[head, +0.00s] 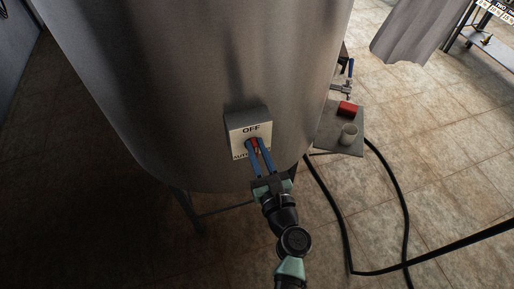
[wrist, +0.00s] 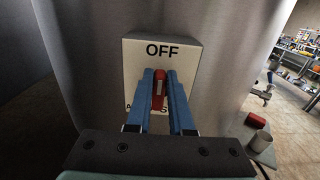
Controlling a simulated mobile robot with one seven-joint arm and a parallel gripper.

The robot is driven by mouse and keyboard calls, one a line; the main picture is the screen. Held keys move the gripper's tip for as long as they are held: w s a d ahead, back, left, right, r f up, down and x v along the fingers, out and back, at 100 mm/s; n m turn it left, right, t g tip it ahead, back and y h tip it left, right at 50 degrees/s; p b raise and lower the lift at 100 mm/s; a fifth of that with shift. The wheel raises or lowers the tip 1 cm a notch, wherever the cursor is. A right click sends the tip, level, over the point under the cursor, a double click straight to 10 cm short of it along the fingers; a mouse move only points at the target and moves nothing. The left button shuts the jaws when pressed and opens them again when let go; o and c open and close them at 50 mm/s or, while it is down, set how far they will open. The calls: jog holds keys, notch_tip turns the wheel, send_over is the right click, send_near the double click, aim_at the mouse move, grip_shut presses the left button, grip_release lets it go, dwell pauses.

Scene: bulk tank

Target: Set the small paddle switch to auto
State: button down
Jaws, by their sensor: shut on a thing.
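The switch box (head: 240,125) is a pale plate on the side of the grey tank, with "OFF" printed at its top; it also shows in the wrist view (wrist: 188,60). Lettering at its lower edge is mostly hidden behind my fingers. The small red paddle (wrist: 158,88) stands in the middle of the plate below "OFF". My gripper (head: 256,146) has two blue fingers, one on each side of the paddle, and is shut on it; it also shows in the wrist view (wrist: 160,75). I cannot tell which position the paddle is in.
The large tank (head: 180,70) fills the middle. To its right, a small grey shelf (head: 333,140) holds a red block (head: 347,109) and a pale cup (head: 349,134). A black hose (head: 335,217) loops over the tiled floor. A grey curtain-like sheet (head: 415,35) hangs at the upper right.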

jog(key=n+b, duration=0.2)
jog(key=n, duration=0.1)
jog(key=a+n+b, duration=0.1)
jog(key=n+b, duration=0.1)
jog(key=n, duration=0.1)
jog(key=f+n+b, duration=0.1)
jog(key=n+b, duration=0.1)
jog(key=n, duration=0.1)
jog(key=shift+s+a+f+b, duration=0.1)
jog(key=shift+s+a+b, duration=0.2)
jog(key=shift+a+b, duration=0.1)
jog(key=n+b, duration=0.1)
jog(key=n, duration=0.1)
jog(key=f+n+b, duration=0.1)
jog(key=n+b, duration=0.1)
jog(key=shift+a, duration=0.2)
jog(key=shift+s+a+f+n+b, duration=0.1)
jog(key=shift+f+n+b, duration=0.05)
jog(key=shift+n+b, duration=1)
jog(key=shift+f+n+b, duration=0.1)
jog(key=shift+n+b, duration=0.8)
jog(key=shift+n, duration=0.45)
jog(key=c, duration=0.8)
grip_release()
jog(key=shift+s, duration=0.1)
